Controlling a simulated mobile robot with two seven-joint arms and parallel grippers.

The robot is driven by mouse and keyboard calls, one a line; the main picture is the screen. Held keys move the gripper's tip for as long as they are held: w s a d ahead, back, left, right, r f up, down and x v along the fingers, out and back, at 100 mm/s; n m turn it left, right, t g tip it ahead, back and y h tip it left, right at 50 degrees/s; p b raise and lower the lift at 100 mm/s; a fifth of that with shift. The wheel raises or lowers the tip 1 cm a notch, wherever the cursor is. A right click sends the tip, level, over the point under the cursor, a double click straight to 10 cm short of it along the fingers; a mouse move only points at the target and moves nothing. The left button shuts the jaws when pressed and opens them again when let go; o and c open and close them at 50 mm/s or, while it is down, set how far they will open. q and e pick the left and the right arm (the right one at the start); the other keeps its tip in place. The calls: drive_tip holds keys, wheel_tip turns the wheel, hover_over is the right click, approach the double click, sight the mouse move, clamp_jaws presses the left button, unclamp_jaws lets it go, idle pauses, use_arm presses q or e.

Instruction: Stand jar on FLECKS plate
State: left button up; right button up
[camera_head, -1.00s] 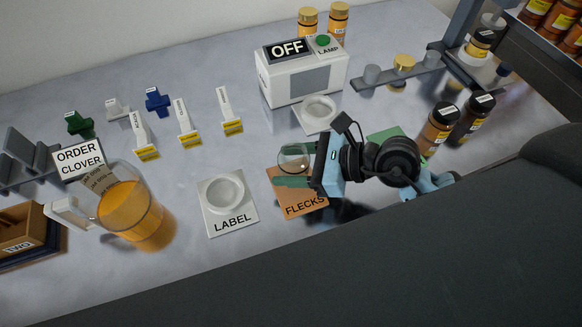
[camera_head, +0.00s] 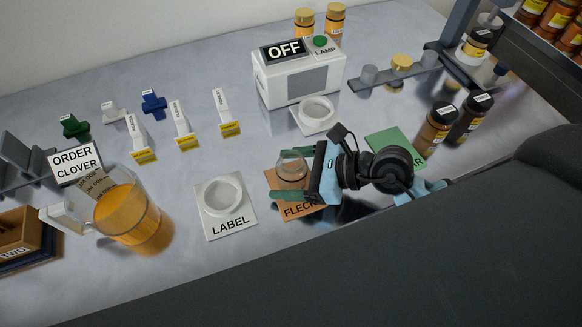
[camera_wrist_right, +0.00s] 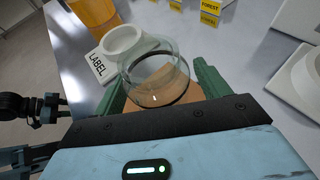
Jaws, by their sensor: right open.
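A clear, empty glass jar (camera_head: 291,172) stands upright on the orange FLECKS plate (camera_head: 309,208). My right gripper (camera_head: 291,177) is around the jar, with one green finger on each side. It is open, and its body hides the right part of the plate. In the right wrist view the jar (camera_wrist_right: 157,80) sits between the open fingers of the gripper (camera_wrist_right: 162,90), with orange showing beneath it. Whether a finger still touches the glass I cannot tell.
A white LABEL plate (camera_head: 226,207) lies just left of the FLECKS plate, and a green plate (camera_head: 391,146) to its right. An amber-filled jug (camera_head: 130,213) stands farther left. Two dark-lidded jars (camera_head: 437,128) stand at the right. The OFF lamp box (camera_head: 299,77) stands behind.

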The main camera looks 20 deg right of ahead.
use_arm(q)
drive_tip(key=shift+s, duration=0.2)
use_arm(e)
drive_tip(key=shift+d+r, duration=0.1)
drive_tip(key=shift+r, duration=0.1)
drive_tip(key=b+v, duration=0.1)
drive_tip(key=v, duration=0.9)
drive_tip(key=shift+f, duration=0.1)
drive_tip(key=shift+s+d+r, duration=0.3)
drive_tip(key=shift+s+d, duration=0.05)
drive_tip(key=shift+d, duration=0.15)
drive_tip(key=shift+s+d+r, duration=0.1)
drive_tip(key=shift+d+r, duration=0.05)
use_arm(q)
drive_tip(key=shift+s+d+f, duration=0.1)
drive_tip(key=shift+s+f, duration=0.05)
drive_tip(key=shift+f, duration=0.65)
drive_tip(key=shift+s, duration=0.2)
